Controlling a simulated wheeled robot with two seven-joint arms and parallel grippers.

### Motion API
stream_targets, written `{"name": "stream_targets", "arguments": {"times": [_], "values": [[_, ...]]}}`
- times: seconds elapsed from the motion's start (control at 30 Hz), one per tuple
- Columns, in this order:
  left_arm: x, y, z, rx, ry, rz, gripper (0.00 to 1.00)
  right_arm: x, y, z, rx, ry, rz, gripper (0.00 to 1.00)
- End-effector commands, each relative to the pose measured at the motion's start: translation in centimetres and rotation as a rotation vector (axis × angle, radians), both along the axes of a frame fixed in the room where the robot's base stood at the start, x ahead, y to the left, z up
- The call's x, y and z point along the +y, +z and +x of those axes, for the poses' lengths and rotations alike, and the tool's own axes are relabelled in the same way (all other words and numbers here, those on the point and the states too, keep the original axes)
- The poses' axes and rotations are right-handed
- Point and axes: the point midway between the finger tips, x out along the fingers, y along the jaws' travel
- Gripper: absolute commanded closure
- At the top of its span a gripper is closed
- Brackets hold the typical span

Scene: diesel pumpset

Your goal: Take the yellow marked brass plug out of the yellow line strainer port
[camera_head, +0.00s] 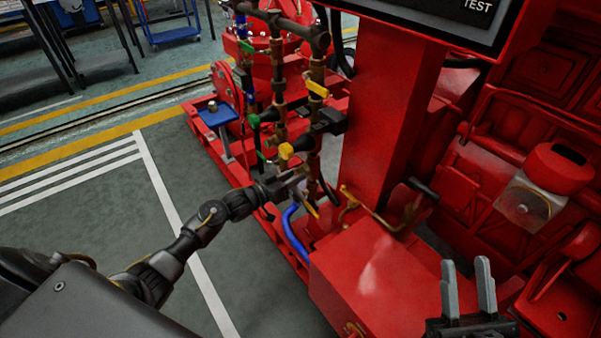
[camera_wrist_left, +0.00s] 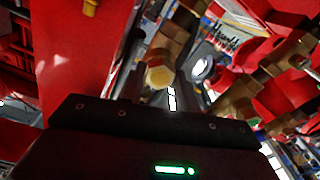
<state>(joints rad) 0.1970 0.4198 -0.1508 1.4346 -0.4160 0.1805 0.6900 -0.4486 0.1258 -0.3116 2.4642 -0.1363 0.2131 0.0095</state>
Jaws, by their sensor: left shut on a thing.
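My left gripper (camera_head: 297,178) reaches in from the left to the pipework in the head view, just below a yellow strainer end (camera_head: 285,151). In the left wrist view, a hexagonal brass plug with a yellowish face (camera_wrist_left: 159,74) sits between the fingers, and the gripper is shut on it. Brass pipe fittings lie right behind the plug, and I cannot tell whether it is still seated in the port. My right gripper (camera_head: 468,288) is open and empty at the lower right, over the red machinery.
A blue tray (camera_head: 216,117) with a small piece on it stands left of the pipes. A green-marked strainer end (camera_head: 254,121) is close to the left gripper's upper left. A red column (camera_head: 385,120) and a blue hose (camera_head: 291,232) are near. The floor at left is clear.

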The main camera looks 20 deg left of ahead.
Motion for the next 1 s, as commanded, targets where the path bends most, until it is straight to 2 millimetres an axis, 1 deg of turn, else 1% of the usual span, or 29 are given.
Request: {"name": "stream_targets", "arguments": {"times": [0.03, 0.1, 0.2, 1.0], "values": [[0.02, 0.00, -0.01, 0.041, 0.000, -0.069, 0.96, 0.00, 0.00, 0.00, 0.000, 0.000, 0.000, 0.64], [0.02, 0.01, 0.00, 0.088, 0.000, -0.149, 0.96, 0.00, 0.01, 0.01, 0.000, 0.000, 0.000, 0.64], [0.02, 0.02, 0.00, 0.120, -0.001, -0.203, 0.96, 0.00, 0.01, 0.01, 0.000, 0.000, 0.000, 0.64], [0.07, 0.05, -0.02, 0.119, 0.000, -0.205, 0.96, 0.00, 0.61, 0.02, -0.001, -0.001, 0.001, 0.64]]}}
